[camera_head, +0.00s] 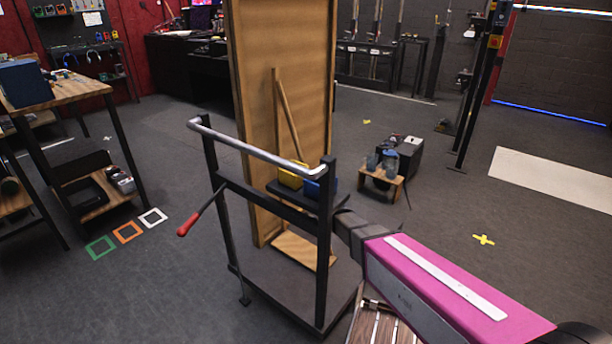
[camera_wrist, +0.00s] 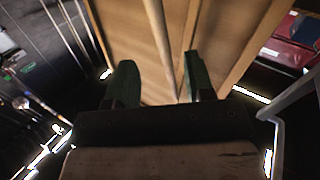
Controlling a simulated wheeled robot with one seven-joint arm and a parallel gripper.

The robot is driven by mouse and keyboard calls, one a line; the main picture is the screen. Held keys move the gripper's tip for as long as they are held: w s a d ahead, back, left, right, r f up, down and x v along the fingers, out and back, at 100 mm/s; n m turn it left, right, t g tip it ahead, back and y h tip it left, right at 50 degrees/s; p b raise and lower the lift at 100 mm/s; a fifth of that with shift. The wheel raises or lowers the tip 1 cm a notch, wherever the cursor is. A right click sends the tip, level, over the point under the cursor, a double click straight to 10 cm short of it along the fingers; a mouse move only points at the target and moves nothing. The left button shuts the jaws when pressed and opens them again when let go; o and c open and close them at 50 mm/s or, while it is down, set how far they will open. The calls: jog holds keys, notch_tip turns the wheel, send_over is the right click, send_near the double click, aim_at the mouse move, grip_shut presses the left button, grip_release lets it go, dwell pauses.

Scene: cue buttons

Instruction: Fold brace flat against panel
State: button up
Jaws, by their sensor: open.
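The tall wooden panel (camera_head: 305,60) stands upright on a dark cart. The brace (camera_head: 289,120), a thin wooden strut, slants away from the panel's face; its lower part is hidden behind the cart frame. In the wrist view the brace (camera_wrist: 158,40) runs between the two green fingers of my gripper (camera_wrist: 160,68), with the panel (camera_wrist: 118,25) behind it. The fingers are spread, with visible room on both sides of the strut. I cannot tell whether either finger touches it. In the head view my gripper is mostly hidden behind the cart's black post.
The cart's grey handle (camera_head: 255,143) and black posts stand in front of the panel. A yellow block (camera_head: 293,174) and a blue block (camera_head: 318,188) sit at the crossbar. A small wooden stool (camera_head: 383,178) stands to the right. Floor farther right is open.

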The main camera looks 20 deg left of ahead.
jog(key=x, duration=1)
jog(key=shift+w, duration=0.25)
grip_shut()
